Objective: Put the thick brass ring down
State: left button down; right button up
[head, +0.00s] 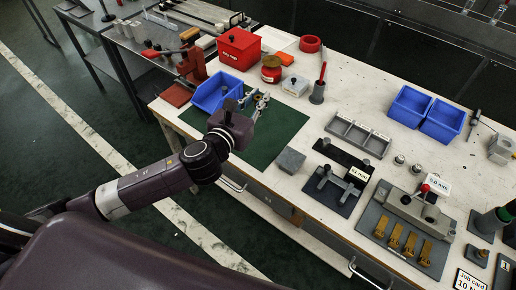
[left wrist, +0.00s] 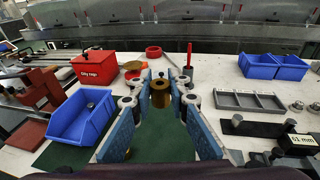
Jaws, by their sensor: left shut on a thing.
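My left gripper (head: 262,98) is over the dark green mat (head: 270,140), to the right of an open blue bin (head: 213,95). In the left wrist view its two blue-padded fingers are shut on the thick brass ring (left wrist: 160,93), which sits between the fingertips (left wrist: 161,88). The ring appears upright and mostly unobstructed there; in the head view the gripper largely hides it. I cannot tell whether the ring touches anything below. The mat also shows between the fingers in the left wrist view (left wrist: 165,145). My right gripper is in neither view.
A red rag box (head: 239,47), a red tin (head: 271,74) and a grey holder with a red-handled tool (head: 318,92) stand behind the gripper. A grey block (head: 290,161) lies at the mat's right edge. Blue bins (head: 410,105) and a divided grey tray (head: 358,135) are farther right.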

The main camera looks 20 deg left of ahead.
pick_arm(q)
jog(key=b, duration=0.4)
send_over(258, 149)
notch_tip(258, 149, down, 15)
jog(key=shift+f, duration=0.1)
jog(key=shift+f+b, duration=0.95)
jog(key=shift+f, duration=1.25)
jog(key=shift+f, duration=0.2)
jog(key=c, duration=1.8)
grip_release()
jog(key=shift+c, duration=0.2)
